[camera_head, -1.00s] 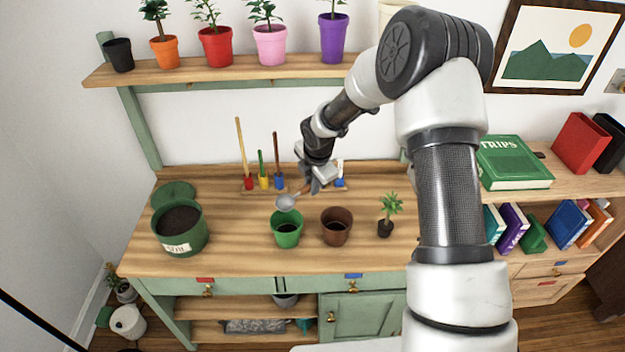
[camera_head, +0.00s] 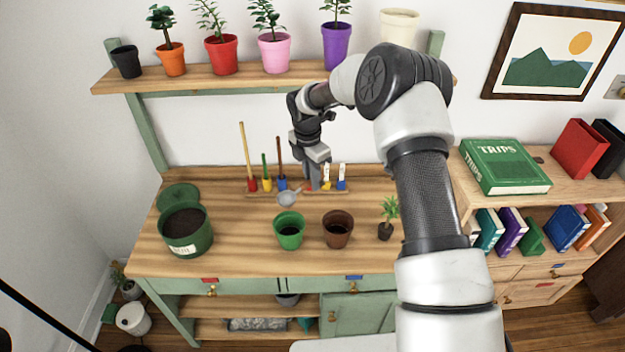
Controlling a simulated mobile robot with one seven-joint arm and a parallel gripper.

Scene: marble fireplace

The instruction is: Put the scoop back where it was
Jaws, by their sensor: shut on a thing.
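The scoop (camera_head: 288,199) has a round grey metal bowl. The bowl is behind the green pot, at the front of the wooden tool rack (camera_head: 256,194) at the back of the bench. My gripper (camera_head: 313,187) points down at the rack, to the right of the bowl, shut on the scoop's handle. The fingers hide most of the handle. I cannot tell whether the scoop touches the rack. Tools with red, yellow and blue ends stand at the left of the rack. Pale-handled tools with yellow and blue ends (camera_head: 342,180) stand close to the right of my gripper.
A green pot (camera_head: 289,232) and a brown pot (camera_head: 338,231) stand in front of the rack. A soil bin (camera_head: 187,233) is at left and a small plant (camera_head: 387,222) at right. A shelf (camera_head: 200,77) with potted plants hangs above. The bench front is clear.

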